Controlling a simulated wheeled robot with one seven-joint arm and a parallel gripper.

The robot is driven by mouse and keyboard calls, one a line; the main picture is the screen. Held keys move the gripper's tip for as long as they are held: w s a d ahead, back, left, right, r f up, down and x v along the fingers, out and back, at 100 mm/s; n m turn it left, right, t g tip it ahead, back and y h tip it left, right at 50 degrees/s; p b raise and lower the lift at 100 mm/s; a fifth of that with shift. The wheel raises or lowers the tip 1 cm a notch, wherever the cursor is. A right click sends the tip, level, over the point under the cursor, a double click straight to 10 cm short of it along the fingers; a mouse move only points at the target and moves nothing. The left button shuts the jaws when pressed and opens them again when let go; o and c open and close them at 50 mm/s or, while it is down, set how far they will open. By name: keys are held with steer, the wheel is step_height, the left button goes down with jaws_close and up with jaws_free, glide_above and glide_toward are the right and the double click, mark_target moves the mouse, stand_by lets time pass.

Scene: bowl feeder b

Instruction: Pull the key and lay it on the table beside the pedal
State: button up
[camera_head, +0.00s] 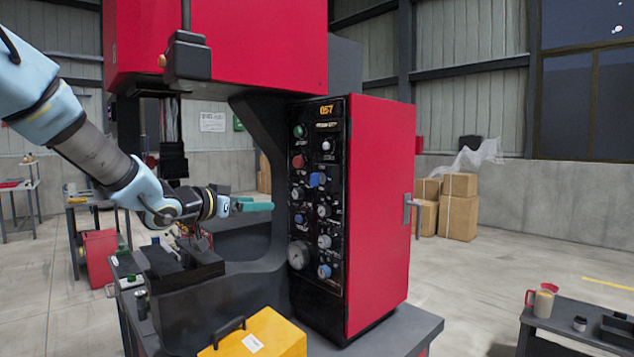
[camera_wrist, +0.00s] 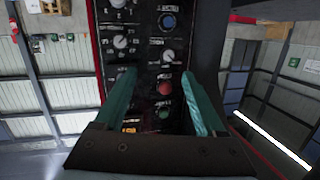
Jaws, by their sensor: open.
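The black control panel (camera_head: 318,240) on the red machine carries several buttons and knobs. It also shows in the wrist view (camera_wrist: 145,60), upside down. I cannot pick out the key among these small controls; a finger hides part of the panel in the wrist view. My gripper (camera_head: 252,205) has teal fingers, open and empty, pointing at the panel from the left, apart from it. In the wrist view its fingertips (camera_wrist: 159,75) frame a red button (camera_wrist: 165,88). A yellow housing (camera_head: 262,335) with a black handle stands in front of the machine; I cannot tell whether it is the pedal.
The dark table (camera_head: 415,328) has some bare surface right of the machine. A black block (camera_head: 180,266) sits below my forearm. The red cabinet side (camera_head: 378,210) has a grey handle. A side table (camera_head: 570,315) with a mug stands at right.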

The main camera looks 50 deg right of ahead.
mark_target(311, 180)
steer(key=s+d+r+m+g+h, duration=0.2)
steer(key=s+d+r+g, duration=0.1)
steer(key=s+d+r, duration=0.1)
steer(key=shift+s+d+r+m+g, duration=0.15)
steer(key=shift+s+r+m+g, duration=0.2)
steer(key=shift+s, duration=0.35)
steer(key=shift+s+d, duration=0.2)
steer(key=shift+d, duration=4.25)
steer(key=shift+p, duration=0.3)
steer(key=shift+c, duration=0.2)
jaws_close()
steer(key=shift+a, duration=0.1)
